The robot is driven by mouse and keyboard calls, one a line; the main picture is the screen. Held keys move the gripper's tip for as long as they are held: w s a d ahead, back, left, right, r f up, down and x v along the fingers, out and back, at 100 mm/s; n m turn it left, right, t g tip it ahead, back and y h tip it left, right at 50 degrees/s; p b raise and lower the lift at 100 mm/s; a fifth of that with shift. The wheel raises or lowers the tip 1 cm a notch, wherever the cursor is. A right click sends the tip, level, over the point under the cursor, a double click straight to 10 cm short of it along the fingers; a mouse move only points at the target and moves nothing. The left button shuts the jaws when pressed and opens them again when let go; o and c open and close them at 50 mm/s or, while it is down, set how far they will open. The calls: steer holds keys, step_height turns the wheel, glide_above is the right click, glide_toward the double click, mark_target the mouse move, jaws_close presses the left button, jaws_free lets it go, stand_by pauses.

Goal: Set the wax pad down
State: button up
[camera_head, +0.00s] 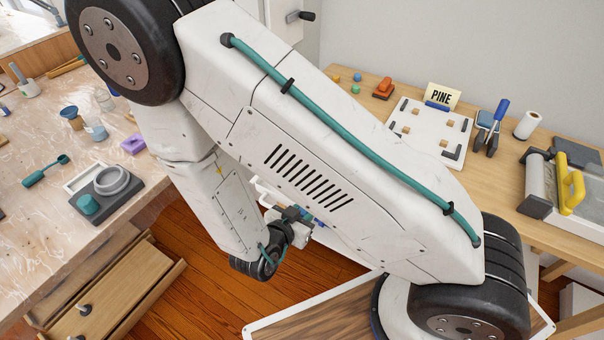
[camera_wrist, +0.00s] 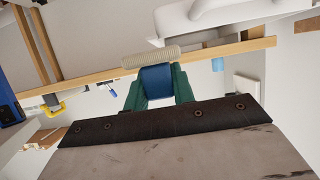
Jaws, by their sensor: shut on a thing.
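In the wrist view, my gripper (camera_wrist: 157,84) has two green fingers shut on a blue block with a cream, ribbed strip along its far side. I take this to be the wax pad (camera_wrist: 156,78). It is held in the air, apart from any surface I can make out. In the head view my wrist is low in the middle, between the two benches, and my arm hides most of the gripper and the pad.
The left bench (camera_head: 40,235) is cluttered. An open drawer (camera_head: 105,282) juts out below it.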

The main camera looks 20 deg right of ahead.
steer(key=w, duration=0.4)
steer(key=w+d+f, duration=0.1)
steer(key=w, duration=0.4)
steer(key=w+d, duration=0.1)
steer(key=w, duration=0.4)
steer(key=shift+d+f, duration=0.15)
steer(key=shift+d, duration=0.1)
steer(key=shift+w+f, duration=0.2)
steer(key=shift+f, duration=0.7)
steer(key=shift+w+f, duration=0.15)
steer(key=shift+f, duration=0.75)
steer(key=o, duration=1)
steer(key=shift+f, duration=0.1)
steer(key=v, duration=1.2)
